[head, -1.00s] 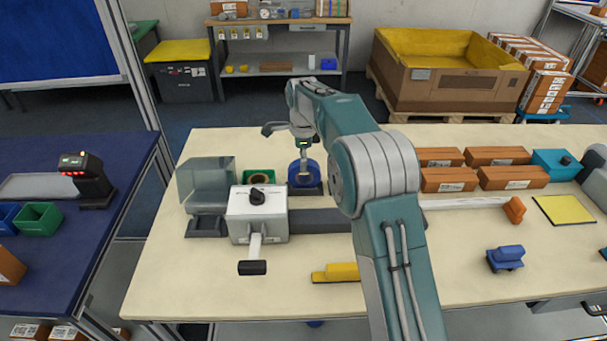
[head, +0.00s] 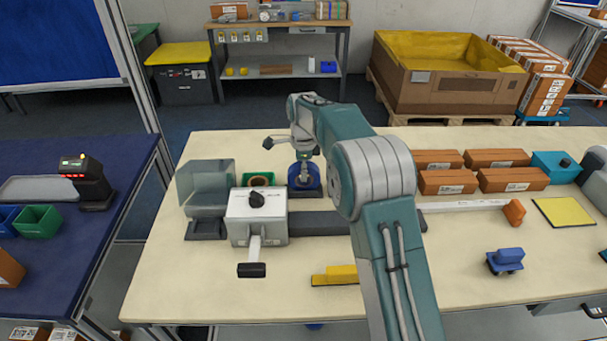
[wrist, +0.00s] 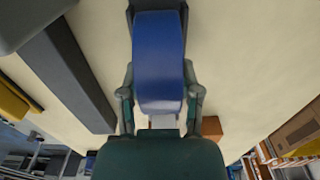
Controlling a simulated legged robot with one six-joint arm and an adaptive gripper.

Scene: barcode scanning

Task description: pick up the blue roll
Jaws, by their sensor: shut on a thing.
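The blue roll (head: 305,178) stands at the back of the cream table, just right of the green roll (head: 258,178), in the head view. My gripper (head: 303,172) reaches down onto it from above. In the wrist view the blue roll (wrist: 158,65) fills the space between the two fingers of my gripper (wrist: 160,100), one finger on each side. The gripper is shut on the roll. A dark base or holder shows behind the roll in the wrist view; I cannot tell whether the roll touches it.
A grey device with a lever (head: 257,217) stands front left of the roll, with a clear guard (head: 206,187) beside it. A dark grey bar runs right from the device. Brown boxes (head: 447,182) and a teal box (head: 556,165) stand at the right. The table's front left is clear.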

